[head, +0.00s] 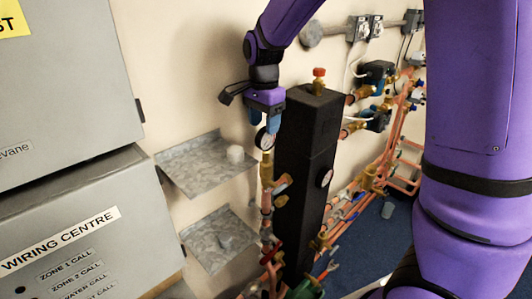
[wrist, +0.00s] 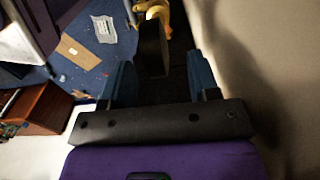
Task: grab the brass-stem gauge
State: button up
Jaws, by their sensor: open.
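The brass-stem gauge (head: 264,139) has a round white dial with a dark rim. It stands upright on a brass fitting at the top of a copper pipe, left of the black column. My gripper (head: 264,118) points down just above it, with its blue fingers open. In the wrist view the gauge (wrist: 153,48) shows edge-on as a dark body between the two spread fingers of my gripper (wrist: 160,62), with yellow brass beyond it. A gap shows on both sides, wider on the right. The fingers do not appear to touch it.
The black column (head: 303,140) stands close right of the gauge and carries another dial (head: 327,178). Copper pipes (head: 385,160) fill the right.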

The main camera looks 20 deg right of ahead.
aim_at(266, 139)
jog(key=shift+s+d+f, duration=0.1)
jog(key=shift+d+f, duration=0.05)
jog(key=shift+f, duration=1.2)
jog(key=shift+d+f, duration=0.1)
jog(key=shift+f, duration=1.2)
grip_shut()
